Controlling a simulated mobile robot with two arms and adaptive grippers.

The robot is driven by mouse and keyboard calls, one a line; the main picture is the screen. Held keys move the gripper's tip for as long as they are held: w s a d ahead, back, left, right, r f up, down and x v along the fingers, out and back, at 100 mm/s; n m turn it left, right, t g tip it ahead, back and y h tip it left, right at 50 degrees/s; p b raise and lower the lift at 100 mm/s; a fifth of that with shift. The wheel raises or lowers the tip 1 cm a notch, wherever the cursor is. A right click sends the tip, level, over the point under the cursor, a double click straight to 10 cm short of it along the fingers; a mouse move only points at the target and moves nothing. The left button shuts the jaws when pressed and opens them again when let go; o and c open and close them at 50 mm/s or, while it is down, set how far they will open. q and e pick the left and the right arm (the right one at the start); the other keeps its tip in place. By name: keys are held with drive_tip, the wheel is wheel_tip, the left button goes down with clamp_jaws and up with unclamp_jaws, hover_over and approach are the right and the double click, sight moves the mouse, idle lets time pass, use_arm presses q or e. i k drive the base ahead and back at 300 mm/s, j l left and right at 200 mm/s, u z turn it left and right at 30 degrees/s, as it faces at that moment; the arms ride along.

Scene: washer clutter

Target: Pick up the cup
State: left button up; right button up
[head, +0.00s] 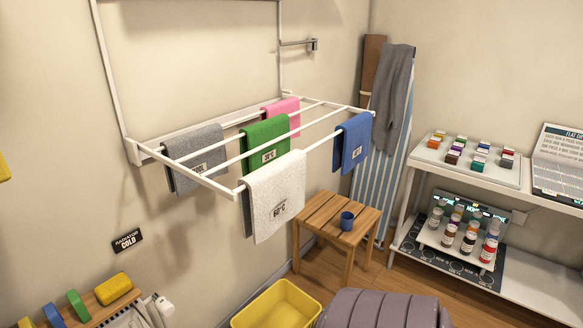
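A small blue cup (347,221) stands upright on a low slatted wooden stool (322,212), near the stool's right front side. Its open top shows, and nothing is touching it. The stool stands on the wooden floor near the back corner, beyond the drying rack. Neither my left nor my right gripper is in the head view.
A white wall-mounted drying rack (215,183) with several hanging towels juts out left of the stool. A yellow bin (262,312) and a ribbed grey-purple object (380,310) are in front. A striped ironing board (382,165) leans behind. White shelves (540,285) with bottles stand right.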

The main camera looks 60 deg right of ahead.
sight(347, 217)
drive_tip(key=z, duration=2.5)
